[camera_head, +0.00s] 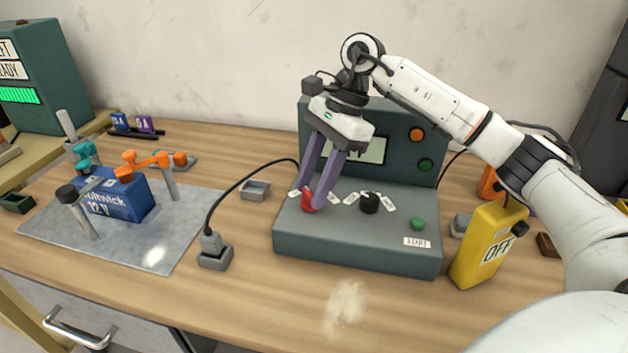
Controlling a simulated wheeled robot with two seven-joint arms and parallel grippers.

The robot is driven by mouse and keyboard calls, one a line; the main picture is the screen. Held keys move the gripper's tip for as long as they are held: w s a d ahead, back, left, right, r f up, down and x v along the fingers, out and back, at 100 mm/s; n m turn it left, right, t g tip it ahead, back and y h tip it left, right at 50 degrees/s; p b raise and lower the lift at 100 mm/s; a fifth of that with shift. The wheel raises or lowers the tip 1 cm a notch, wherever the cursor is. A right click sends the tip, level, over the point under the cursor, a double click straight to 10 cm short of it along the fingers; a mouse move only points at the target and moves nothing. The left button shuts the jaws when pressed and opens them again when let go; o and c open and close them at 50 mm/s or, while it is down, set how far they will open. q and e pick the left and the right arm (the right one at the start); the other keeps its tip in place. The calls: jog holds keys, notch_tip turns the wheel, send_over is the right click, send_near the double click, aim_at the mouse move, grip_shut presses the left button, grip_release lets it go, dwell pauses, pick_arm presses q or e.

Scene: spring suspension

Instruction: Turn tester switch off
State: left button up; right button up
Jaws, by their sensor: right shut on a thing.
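The tester (355,252) is a dark green-grey console with a sloping panel and an upright back with a screen (372,151). A red switch knob (308,201) sits at the left of its panel, with small white labels beside it. My right gripper (317,200) reaches down from above, its two purple fingers shut on the red knob. The fingers partly cover the knob, so its exact setting cannot be read. A black knob (369,203) with white labels and a green button (417,224) are to the right. My left gripper is not in view.
A blue battery (118,197) stands on a grey metal plate (160,237) with orange and teal clamps at left. A black cable runs from the tester to a grey plug block (215,252). A yellow box marked OFF (487,246) stands right of the tester. The front table is clear.

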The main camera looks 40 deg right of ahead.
jog(key=shift+n, duration=0.3)
jog(key=o, duration=1)
jog(key=shift+o, duration=0.2)
jog(key=v, duration=1)
jog(key=shift+r, duration=0.2)
